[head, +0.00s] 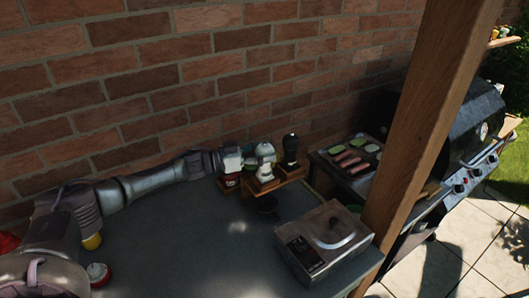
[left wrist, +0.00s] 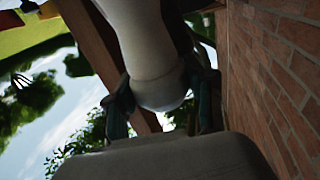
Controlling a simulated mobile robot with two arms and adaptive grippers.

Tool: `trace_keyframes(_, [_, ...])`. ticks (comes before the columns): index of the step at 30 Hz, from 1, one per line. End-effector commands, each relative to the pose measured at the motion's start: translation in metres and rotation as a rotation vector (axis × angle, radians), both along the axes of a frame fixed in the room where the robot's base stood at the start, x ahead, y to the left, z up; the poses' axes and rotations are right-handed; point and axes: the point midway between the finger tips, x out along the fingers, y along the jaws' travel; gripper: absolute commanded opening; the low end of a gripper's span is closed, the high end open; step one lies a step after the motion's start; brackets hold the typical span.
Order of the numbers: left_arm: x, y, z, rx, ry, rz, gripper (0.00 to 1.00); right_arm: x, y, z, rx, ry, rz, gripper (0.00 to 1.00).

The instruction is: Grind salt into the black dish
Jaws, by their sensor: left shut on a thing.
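The white salt grinder (head: 265,161) is upright at the wooden stand (head: 290,173) by the brick wall. My left gripper (head: 251,160) reaches in from the left and is shut on it. In the left wrist view my left gripper (left wrist: 162,100) has a finger on each side of the pale, rounded grinder (left wrist: 150,50). I cannot tell whether the grinder touches the stand. The black dish (head: 267,204) is on the grey table, just in front of the stand; its inside is too dark to read. My right gripper is not in view.
A black grinder (head: 290,149) stands on the stand, right of the white one. A wooden post (head: 425,120) and a barbecue (head: 455,125) are beyond. The table's middle (head: 190,235) is clear.

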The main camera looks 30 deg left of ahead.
Motion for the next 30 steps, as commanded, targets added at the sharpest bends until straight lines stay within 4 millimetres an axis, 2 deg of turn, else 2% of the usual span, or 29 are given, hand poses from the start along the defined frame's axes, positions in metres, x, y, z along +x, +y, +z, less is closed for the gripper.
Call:
trace_keyframes(3, [0.000, 0.000, 0.000, -0.001, -0.001, -0.004, 0.19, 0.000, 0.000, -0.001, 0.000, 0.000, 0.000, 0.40])
trace_keyframes(4, [0.000, 0.000, 0.000, -0.001, -0.001, -0.004, 0.59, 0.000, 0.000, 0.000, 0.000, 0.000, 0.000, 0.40])
trace_keyframes(8, [0.000, 0.000, 0.000, -0.001, 0.000, -0.004, 0.81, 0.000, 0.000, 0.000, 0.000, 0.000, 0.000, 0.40])
trace_keyframes(20, [-0.004, 0.005, 0.000, 0.000, 0.001, -0.003, 0.81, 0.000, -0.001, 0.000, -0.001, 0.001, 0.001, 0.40])
trace_keyframes(23, [-0.014, 0.015, -0.001, 0.000, 0.003, -0.001, 0.81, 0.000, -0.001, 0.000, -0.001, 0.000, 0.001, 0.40])
trace_keyframes(30, [-0.050, 0.052, -0.001, 0.001, 0.004, -0.001, 0.81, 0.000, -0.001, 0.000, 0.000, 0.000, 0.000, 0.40])
